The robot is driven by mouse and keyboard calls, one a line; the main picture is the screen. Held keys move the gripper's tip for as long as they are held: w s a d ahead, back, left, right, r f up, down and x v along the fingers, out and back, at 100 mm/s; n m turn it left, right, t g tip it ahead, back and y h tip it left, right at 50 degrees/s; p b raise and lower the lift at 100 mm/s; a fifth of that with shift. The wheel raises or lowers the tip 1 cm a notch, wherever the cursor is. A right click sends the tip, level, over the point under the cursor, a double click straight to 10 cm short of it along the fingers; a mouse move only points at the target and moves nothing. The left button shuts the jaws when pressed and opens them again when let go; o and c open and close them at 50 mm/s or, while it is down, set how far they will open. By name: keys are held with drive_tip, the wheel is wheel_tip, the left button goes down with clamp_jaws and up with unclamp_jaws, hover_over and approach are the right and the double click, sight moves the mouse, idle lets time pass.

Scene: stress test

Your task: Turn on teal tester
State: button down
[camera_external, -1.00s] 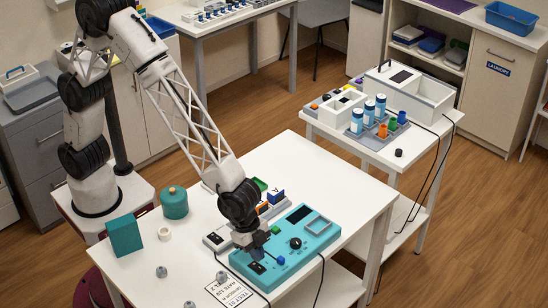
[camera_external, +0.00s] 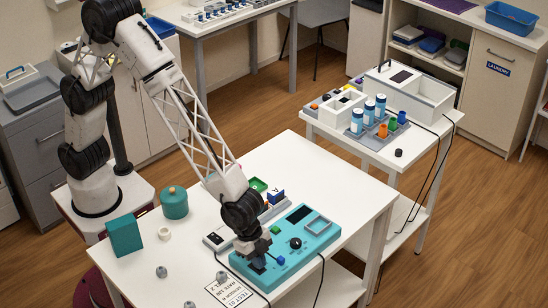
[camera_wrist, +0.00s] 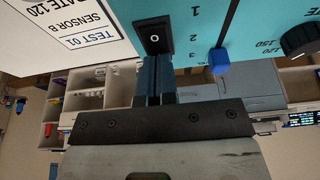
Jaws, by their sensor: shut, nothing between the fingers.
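The teal tester (camera_external: 318,236) lies on the white table with a dark screen, a black knob (camera_external: 296,243) and a blue slider (camera_external: 281,260). In the wrist view its teal face (camera_wrist: 270,12) fills the top, with a black rocker switch (camera_wrist: 153,38) marked "O". My gripper (camera_external: 256,262) is low over the tester's near left corner and hides most of the switch in the external view. In the wrist view my shut, empty fingers (camera_wrist: 154,68) point at the switch's lower end. I cannot tell whether they touch it. The blue slider (camera_wrist: 219,62) is just right of them.
A printed card (camera_external: 230,291) lies left of the tester. A grey tray with a green piece (camera_external: 258,184) and a blue block (camera_external: 276,196) stands behind it. A teal canister (camera_external: 174,203), a teal box (camera_external: 125,237) and small grey knobs are further left. A cable leaves the tester's front.

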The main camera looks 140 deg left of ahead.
drive_tip(key=shift+w+f+g, duration=0.25)
drive_tip(key=shift+f+g, duration=0.25)
drive_tip(key=shift+g, duration=0.5)
drive_tip(key=shift+f, duration=0.3)
drive_tip(key=shift+s+f, duration=0.1)
drive_tip(key=shift+s, duration=0.9)
drive_tip(key=shift+r, duration=0.7)
drive_tip(key=s+r, duration=0.3)
drive_tip(key=r, duration=1)
drive_tip(key=shift+s, duration=0.15)
